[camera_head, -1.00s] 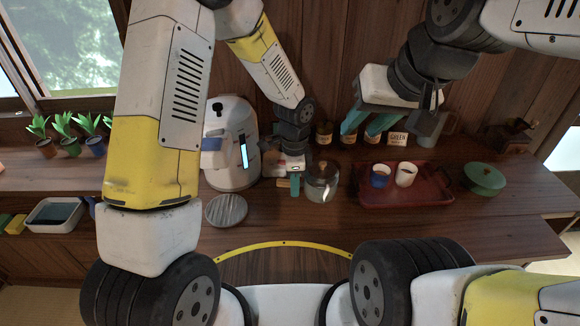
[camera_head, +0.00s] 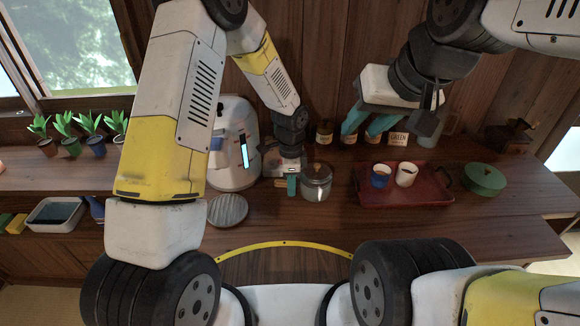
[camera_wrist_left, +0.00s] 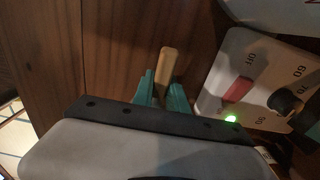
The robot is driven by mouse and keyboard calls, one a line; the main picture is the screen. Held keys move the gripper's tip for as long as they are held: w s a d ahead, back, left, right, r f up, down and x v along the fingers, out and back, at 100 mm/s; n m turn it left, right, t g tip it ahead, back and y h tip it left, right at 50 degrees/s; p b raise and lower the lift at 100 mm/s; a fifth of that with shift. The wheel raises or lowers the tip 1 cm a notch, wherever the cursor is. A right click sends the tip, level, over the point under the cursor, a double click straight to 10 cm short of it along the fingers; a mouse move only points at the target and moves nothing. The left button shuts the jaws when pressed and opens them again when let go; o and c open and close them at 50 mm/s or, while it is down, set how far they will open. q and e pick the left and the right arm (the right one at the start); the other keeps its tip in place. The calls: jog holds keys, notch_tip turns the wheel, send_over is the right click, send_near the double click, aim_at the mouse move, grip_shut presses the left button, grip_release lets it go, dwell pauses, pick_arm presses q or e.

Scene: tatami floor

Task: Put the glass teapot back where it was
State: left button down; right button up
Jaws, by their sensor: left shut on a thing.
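The glass teapot (camera_head: 317,184), clear with a metal-looking lid, is at the middle of the counter, left of the red tray. My left gripper (camera_head: 291,186) is just left of it, its teal fingers shut on the teapot's wooden handle. In the left wrist view the handle's pale end (camera_wrist_left: 168,62) sticks out between the fingers (camera_wrist_left: 160,92), and the glass body is out of sight. I cannot tell if the teapot's base touches the counter. My right gripper (camera_head: 366,124) hangs empty above the back of the tray, its fingers apart.
A ribbed grey round mat (camera_head: 227,210) lies bare at front left. A white dispenser (camera_head: 232,150) stands behind it. A control panel (camera_wrist_left: 240,75) with red switch and knob sits close by my left fingers.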

pick_arm(q)
jog(key=c, duration=1.3)
grip_release()
jog(key=shift+f, duration=0.1)
notch_tip(320, 180, up, 12)
jog(key=s+a+r+n+t, duration=0.1)
jog(key=s+a+r+n, duration=0.3)
jog(key=r, duration=0.3)
jog(key=s+a+r+n+t, duration=0.2)
jog(key=a+r+n, duration=0.2)
jog(key=a+r, duration=0.3)
jog(key=shift+s+a+r+n+t+h, duration=0.45)
jog(key=shift+s+a+r+n, duration=0.75)
jog(key=shift+s, duration=1.1)
jog(key=shift+s+a+r+n+t+h, duration=0.2)
jog(key=shift+s+a+r+n+t, duration=0.45)
jog(key=shift+s+r+n, duration=1.1)
jog(key=shift+s+a+r+n+t+h, duration=0.45)
jog(key=shift+s+a+r+n, duration=0.5)
jog(key=shift+s+n, duration=1.35)
jog(key=shift+s+m, duration=0.5)
jog(key=shift+m, duration=0.05)
